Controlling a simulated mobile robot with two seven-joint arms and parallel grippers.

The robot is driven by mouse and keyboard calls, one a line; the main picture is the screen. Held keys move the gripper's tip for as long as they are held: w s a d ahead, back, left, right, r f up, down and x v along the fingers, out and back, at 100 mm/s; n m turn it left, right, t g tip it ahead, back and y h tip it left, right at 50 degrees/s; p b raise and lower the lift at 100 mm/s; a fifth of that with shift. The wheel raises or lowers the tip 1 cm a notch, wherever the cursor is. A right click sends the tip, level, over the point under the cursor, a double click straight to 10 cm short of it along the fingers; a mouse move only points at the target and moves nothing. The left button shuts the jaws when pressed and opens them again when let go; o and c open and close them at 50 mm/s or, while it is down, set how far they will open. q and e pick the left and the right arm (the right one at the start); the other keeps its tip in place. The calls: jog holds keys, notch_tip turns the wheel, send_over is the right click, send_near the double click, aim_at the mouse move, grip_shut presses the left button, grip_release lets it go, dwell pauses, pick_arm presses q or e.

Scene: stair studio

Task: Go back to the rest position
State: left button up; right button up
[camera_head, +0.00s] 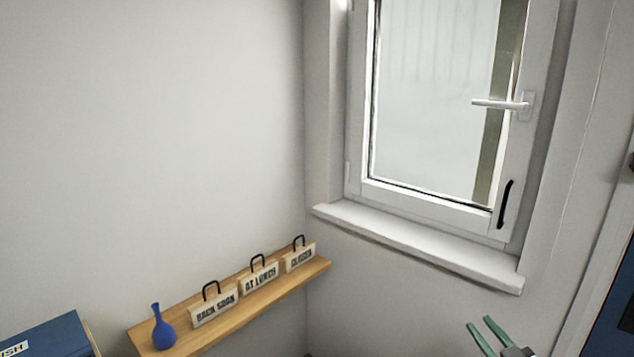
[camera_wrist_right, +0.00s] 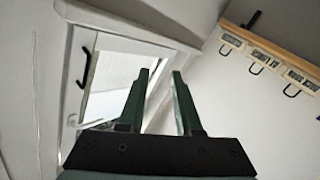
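My right gripper (camera_head: 486,335) shows at the bottom right of the head view, below the window sill. Its two green fingers are apart with nothing between them. The same fingers (camera_wrist_right: 160,88) stand up in the middle of the right wrist view, apart and empty, with the window and wall behind them. My left gripper is in neither view.
A window (camera_head: 440,100) with a white handle (camera_head: 500,104) and a black pull (camera_head: 505,204) is above a white sill (camera_head: 420,243). A wooden shelf (camera_head: 255,304) holds a blue vase (camera_head: 162,330) and several signs (camera_head: 215,309). A blue box (camera_head: 50,338) is at lower left.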

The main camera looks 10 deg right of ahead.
jog(key=s+a+f+n+g+y, duration=0.1)
jog(key=s+a+f+g, duration=0.5)
jog(key=s+f, duration=0.65)
jog(key=s+a+f+n+g+y, duration=0.1)
jog(key=s+a+f+n+g, duration=0.15)
jog(key=s+a+f, duration=0.8)
jog(key=s+a+m, duration=0.2)
jog(key=a+m, duration=0.3)
jog(key=a, duration=0.2)
jog(key=shift+s+a+f+y, duration=0.2)
jog(key=shift+s+a+y, duration=0.1)
jog(key=shift+y, duration=0.1)
jog(key=shift+m, duration=0.25)
